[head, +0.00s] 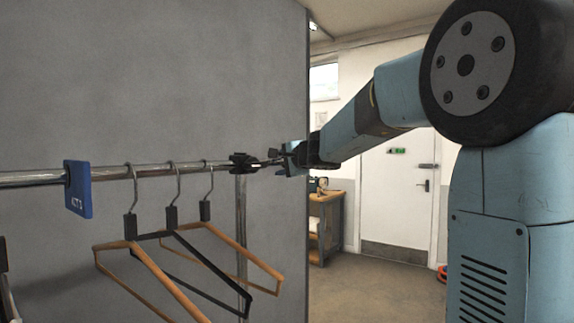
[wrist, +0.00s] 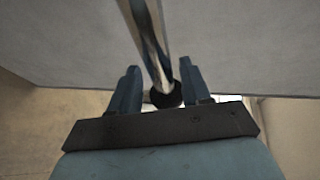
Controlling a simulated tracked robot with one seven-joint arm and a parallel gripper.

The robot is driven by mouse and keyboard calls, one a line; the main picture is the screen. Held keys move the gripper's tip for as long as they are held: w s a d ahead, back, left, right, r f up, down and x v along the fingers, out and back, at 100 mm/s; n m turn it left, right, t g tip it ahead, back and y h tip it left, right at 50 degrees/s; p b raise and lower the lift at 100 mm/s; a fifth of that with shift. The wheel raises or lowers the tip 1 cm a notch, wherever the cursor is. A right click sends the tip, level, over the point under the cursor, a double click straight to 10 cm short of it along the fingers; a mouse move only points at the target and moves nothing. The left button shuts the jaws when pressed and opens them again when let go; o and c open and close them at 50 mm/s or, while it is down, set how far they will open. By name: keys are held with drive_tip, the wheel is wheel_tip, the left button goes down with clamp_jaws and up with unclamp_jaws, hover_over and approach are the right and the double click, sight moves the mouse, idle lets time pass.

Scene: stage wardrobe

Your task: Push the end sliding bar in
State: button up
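The end sliding bar (head: 262,161) is a short, thin metal rod that sticks out to the right of a black clamp (head: 243,161) on the chrome rail (head: 145,170). A dark knob (head: 273,153) shows at its tip. My gripper (head: 284,157) is at that tip, in line with the rail. In the wrist view a chrome bar (wrist: 147,38) runs down to a round black end cap (wrist: 165,96) between my two blue fingers (wrist: 158,88). The fingers stand apart, with a gap to the bar on the left. I cannot tell whether the cap touches the gripper.
Three hangers (head: 172,213) hang from the rail, left of the clamp. A blue tag (head: 78,188) is on the rail further left. A grey panel (head: 150,80) stands behind.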

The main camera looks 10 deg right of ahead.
drive_tip(key=shift+s+r, duration=0.1)
drive_tip(key=shift+s, duration=0.05)
drive_tip(key=v, duration=1.3)
drive_tip(key=shift+s, duration=0.25)
